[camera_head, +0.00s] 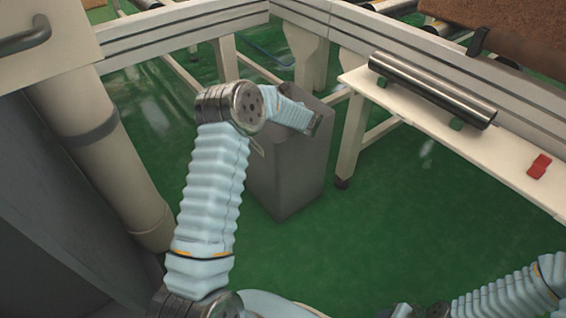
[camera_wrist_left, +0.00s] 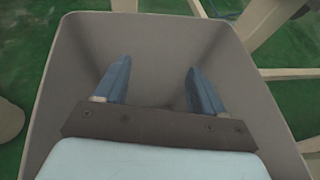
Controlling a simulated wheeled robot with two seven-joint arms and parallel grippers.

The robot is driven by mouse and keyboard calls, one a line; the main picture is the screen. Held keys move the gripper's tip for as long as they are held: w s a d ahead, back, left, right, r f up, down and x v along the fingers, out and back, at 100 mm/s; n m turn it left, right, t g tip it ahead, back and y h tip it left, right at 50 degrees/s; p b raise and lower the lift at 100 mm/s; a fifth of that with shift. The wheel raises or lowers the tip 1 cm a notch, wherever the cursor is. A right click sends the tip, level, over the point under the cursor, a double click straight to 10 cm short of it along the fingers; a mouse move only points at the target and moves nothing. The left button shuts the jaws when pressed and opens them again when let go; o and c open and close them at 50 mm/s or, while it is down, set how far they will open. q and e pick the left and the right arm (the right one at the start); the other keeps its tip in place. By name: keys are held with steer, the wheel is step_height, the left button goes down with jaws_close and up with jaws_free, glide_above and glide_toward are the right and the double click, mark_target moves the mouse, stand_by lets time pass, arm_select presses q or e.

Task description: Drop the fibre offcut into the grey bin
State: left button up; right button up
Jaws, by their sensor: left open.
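The grey bin (camera_head: 285,180) stands on the green floor in the middle of the head view, partly covered by my left arm. In the left wrist view the bin (camera_wrist_left: 72,65) fills most of the picture, and I look down into it. My left gripper (camera_wrist_left: 157,82) is over the bin's opening, its two blue fingers apart with nothing between them. In the head view its fingers are hidden behind the wrist. I do not see the fibre offcut in either view; part of the bin's inside is hidden by the gripper. My right gripper is out of view.
A white shelf (camera_head: 410,108) to the right of the bin bears a metal roller (camera_head: 432,90) and a small red piece (camera_head: 539,166). White conveyor frames run behind the bin. A beige pipe (camera_head: 105,150) stands at left. Green floor (camera_head: 390,230) is clear in front of the shelf.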

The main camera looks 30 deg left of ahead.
arm_select(q)
steer(key=v, duration=1.4)
steer(key=shift+s+f, duration=0.1)
steer(key=shift+f, duration=0.05)
